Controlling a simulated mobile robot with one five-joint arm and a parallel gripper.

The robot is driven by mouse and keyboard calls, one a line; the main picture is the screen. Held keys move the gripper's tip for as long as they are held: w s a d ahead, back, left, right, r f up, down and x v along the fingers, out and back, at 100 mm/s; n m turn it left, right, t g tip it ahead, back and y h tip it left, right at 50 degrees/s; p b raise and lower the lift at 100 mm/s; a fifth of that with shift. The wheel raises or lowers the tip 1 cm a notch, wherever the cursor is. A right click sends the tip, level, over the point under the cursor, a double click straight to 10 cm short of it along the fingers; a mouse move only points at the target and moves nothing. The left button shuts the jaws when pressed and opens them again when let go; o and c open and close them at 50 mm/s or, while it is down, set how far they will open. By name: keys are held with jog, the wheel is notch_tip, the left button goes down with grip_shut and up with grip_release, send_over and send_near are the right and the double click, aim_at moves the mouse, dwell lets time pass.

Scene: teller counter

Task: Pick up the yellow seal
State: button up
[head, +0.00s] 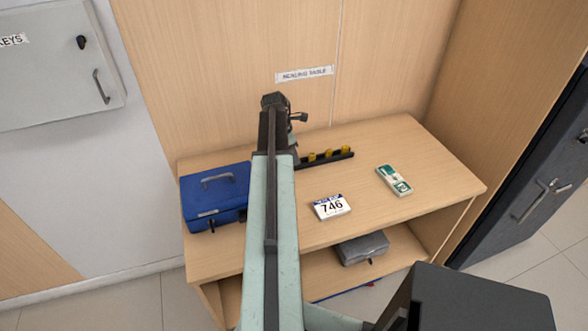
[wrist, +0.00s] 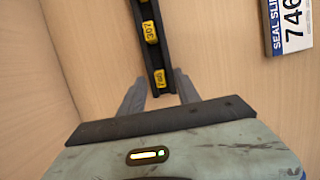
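Yellow seals stand in a narrow black rack (head: 334,158) on the wooden table; three show in the head view, one of them the right-hand seal (head: 345,150). In the wrist view the rack (wrist: 139,12) runs down towards my gripper (wrist: 158,97). A yellow seal marked 307 (wrist: 150,31) sits further along it. A nearer yellow seal (wrist: 159,77) lies close to my fingertips; its small print is hard to read. My gripper's fingers are spread, one on each side of the rack's near end, with nothing visibly held. In the head view my arm hides most of the gripper.
A white slip reading 746 (head: 331,206) lies in front of the rack; it also shows in the wrist view (wrist: 292,25). A green-and-white item (head: 394,180) lies right. A blue cash box (head: 215,195) stands left. A grey box (head: 362,248) sits on the lower shelf.

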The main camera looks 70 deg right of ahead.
jog(key=shift+s+d+f, duration=0.1)
jog(key=shift+f, duration=0.55)
jog(key=shift+r, duration=0.2)
grip_shut()
jog(key=shift+r+p, duration=0.55)
jog(key=shift+p, duration=0.05)
jog(key=p+v, duration=0.3)
jog(key=shift+s+r, duration=0.2)
jog(key=shift+s, duration=0.1)
jog(key=s+a, duration=0.4)
jog(key=a, duration=1.1)
jog(key=shift+r+p, duration=0.3)
jog(key=shift+p, duration=0.15)
